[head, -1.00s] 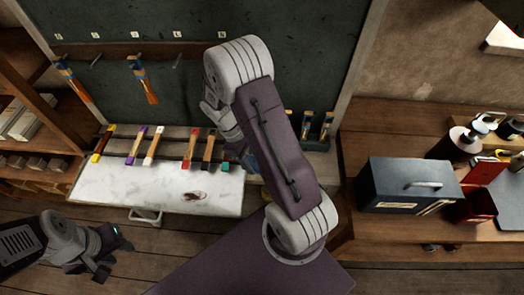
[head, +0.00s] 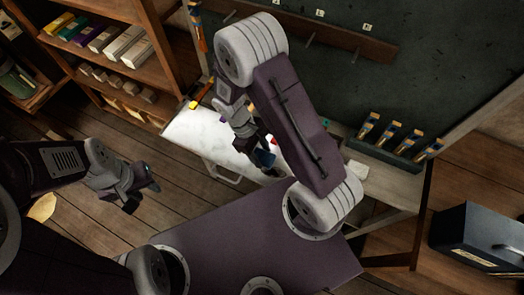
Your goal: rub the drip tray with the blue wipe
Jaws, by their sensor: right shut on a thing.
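The white, marble-like surface (head: 200,135), which I take to be the drip tray, lies beyond my base. Its right part is hidden behind my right arm. My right gripper (head: 262,148) is over its right front part and is shut on a dark blue thing, apparently the blue wipe (head: 265,158). The wipe is mostly hidden, and I cannot tell whether it touches the surface. My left gripper (head: 145,197) is open and empty over the floor, left of and nearer than the white surface.
A light handle (head: 223,174) sticks out at the white surface's front edge. A wooden shelf (head: 150,75) with boxes stands at the left. A rack of blue-and-orange tools (head: 385,139) stands right of my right arm. A dark box (head: 480,238) is at far right.

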